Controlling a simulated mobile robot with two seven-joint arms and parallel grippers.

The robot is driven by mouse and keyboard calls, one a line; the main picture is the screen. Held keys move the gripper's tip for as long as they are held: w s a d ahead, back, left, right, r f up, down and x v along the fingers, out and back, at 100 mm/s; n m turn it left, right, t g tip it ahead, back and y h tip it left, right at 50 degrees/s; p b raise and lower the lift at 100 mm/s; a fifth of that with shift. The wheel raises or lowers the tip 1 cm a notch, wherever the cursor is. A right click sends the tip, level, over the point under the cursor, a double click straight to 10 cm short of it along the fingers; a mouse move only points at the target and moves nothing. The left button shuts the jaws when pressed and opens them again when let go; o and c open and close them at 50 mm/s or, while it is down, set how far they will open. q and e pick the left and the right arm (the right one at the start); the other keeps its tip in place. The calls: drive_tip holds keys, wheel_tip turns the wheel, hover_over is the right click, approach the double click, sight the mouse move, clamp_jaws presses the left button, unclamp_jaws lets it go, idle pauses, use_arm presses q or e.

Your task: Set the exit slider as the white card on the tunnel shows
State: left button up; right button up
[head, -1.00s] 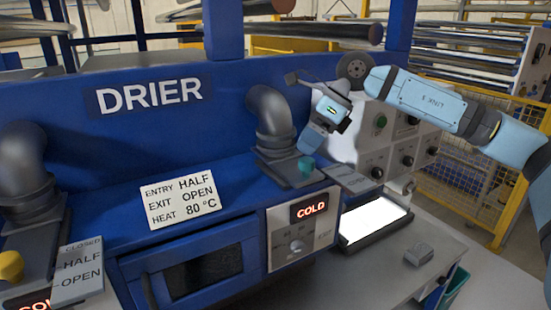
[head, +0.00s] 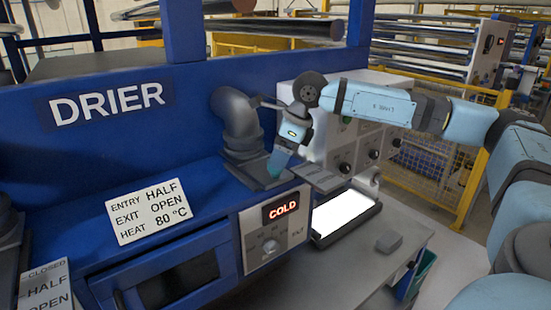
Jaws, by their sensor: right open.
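The white card (head: 148,211) on the blue drier reads ENTRY HALF, EXIT OPEN, HEAT 80 °C. The exit slider sits on a dark plate (head: 245,172) at the foot of the right grey duct, with a grey label plate (head: 318,178) beside it whose words I cannot read. A teal shape at my right gripper's tip seems to be the slider's knob, mostly hidden. My right gripper (head: 279,163) is open, pointing down over the plate at the knob. I cannot tell whether it touches the knob. My left gripper is not in view.
Below the slider are a red COLD display (head: 281,209) and a heat dial (head: 269,247). A lit panel (head: 343,214) and a small grey block (head: 389,243) are on the bench at right. The grey duct (head: 238,120) stands close behind my gripper.

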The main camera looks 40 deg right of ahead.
drive_tip(key=shift+x, duration=1.4)
clamp_jaws()
drive_tip(key=s+b, duration=0.3)
drive_tip(key=s, duration=0.5)
drive_tip(key=shift+a+b, duration=0.35)
drive_tip(key=shift+a, duration=0.1)
unclamp_jaws()
drive_tip(key=shift+s, duration=0.3)
